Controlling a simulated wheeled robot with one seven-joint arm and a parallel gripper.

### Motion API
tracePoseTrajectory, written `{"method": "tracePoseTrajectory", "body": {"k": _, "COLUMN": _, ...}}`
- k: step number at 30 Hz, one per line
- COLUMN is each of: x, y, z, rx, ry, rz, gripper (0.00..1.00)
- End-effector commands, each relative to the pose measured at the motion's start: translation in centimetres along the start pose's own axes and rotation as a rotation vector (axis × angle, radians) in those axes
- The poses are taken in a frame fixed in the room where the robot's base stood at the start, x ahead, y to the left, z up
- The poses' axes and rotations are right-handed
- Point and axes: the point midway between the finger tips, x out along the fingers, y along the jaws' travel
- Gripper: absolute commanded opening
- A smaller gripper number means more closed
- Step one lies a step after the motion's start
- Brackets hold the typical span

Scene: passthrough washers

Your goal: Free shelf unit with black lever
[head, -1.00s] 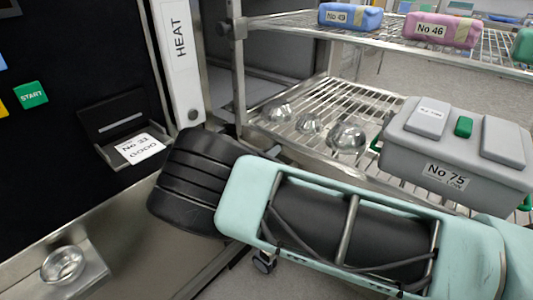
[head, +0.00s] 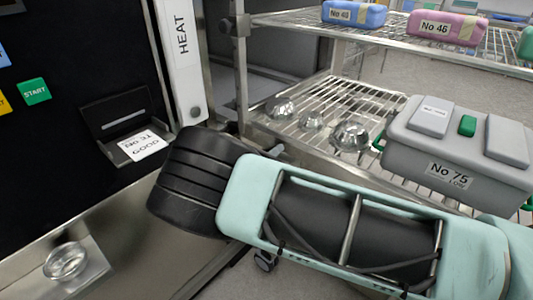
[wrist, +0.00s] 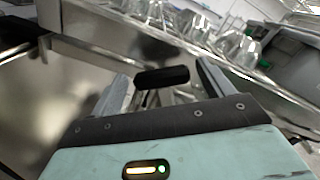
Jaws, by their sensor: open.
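The shelf unit (head: 300,26) is a metal wire rack on casters, on the right beside the dark machine. A black lever (wrist: 162,77) shows in the wrist view as a short rounded bar on a thin stem. My gripper (wrist: 165,70) is open, with one grey finger on each side of the lever. The lever appears between or just beyond the fingertips; contact is not visible. In the head view my wrist hides the lever, and only a bit of one grey finger (head: 274,150) shows past it.
Blue (head: 352,14) and pink (head: 443,28) packs lie on the upper shelf. The machine's frame (head: 180,60) and ledge (head: 130,225) stand close on the left. A caster (head: 263,262) is below my arm.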

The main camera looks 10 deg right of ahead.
Motion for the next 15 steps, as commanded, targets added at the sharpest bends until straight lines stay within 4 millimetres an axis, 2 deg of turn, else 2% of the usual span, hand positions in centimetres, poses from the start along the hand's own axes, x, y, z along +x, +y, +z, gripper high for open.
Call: {"method": "tracePoseTrajectory", "body": {"k": 15, "x": -11.5, "y": 0.2, "z": -0.2, "rx": 0.000, "ry": 0.000, "rz": 0.005, "gripper": 0.80}}
